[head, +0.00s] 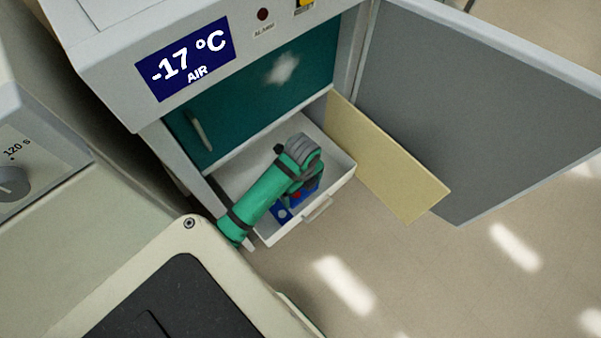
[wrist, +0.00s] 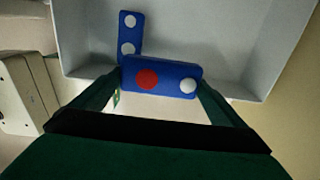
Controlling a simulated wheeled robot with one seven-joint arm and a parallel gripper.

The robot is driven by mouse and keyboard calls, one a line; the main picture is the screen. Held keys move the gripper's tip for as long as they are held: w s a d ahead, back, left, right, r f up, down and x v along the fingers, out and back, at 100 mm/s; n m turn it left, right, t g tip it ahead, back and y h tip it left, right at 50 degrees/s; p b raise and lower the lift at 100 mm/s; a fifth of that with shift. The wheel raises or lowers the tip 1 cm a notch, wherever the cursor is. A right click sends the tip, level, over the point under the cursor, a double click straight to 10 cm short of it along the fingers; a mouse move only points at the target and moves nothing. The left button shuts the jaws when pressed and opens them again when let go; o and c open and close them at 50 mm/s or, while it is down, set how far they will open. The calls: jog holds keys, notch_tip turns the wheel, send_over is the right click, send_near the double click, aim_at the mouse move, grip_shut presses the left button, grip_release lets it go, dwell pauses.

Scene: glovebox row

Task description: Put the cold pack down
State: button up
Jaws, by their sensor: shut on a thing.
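My gripper (wrist: 160,88) is shut on a blue cold pack (wrist: 172,82) with a red dot and a white dot. The pack lies crosswise between the fingers in the wrist view. It is over the pulled-out white drawer (wrist: 280,45), which also shows in the head view (head: 240,172). A second blue pack (wrist: 129,35) with white dots lies in the drawer, its near end partly hidden behind the held pack. I cannot tell whether the two touch. In the head view my green arm partly covers both packs.
The drawer belongs to a cabinet whose display (head: 186,58) reads -17 °C AIR. Its grey door (head: 470,110) stands open at right, with a tan panel (head: 385,165) beside the drawer. A teal inner door (head: 260,95) is above. The drawer's right side looks empty.

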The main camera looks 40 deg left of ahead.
jog(key=w+f, duration=0.2)
jog(key=w, duration=0.2)
jog(key=w+a+f, duration=0.1)
jog(key=w+f, duration=0.2)
jog(key=w, duration=0.1)
jog(key=w+a+f, duration=0.1)
jog(key=w+f, duration=0.2)
jog(key=w, duration=0.1)
jog(key=shift+f, duration=0.2)
jog(key=shift+w+a+f, duration=0.1)
jog(key=shift+w+f, duration=0.35)
jog(key=shift+f, duration=1.6)
jog(key=shift+f, duration=0.1)
jog(key=o, duration=0.8)
jog(key=shift+f, duration=0.1)
jog(key=shift+o, duration=0.4)
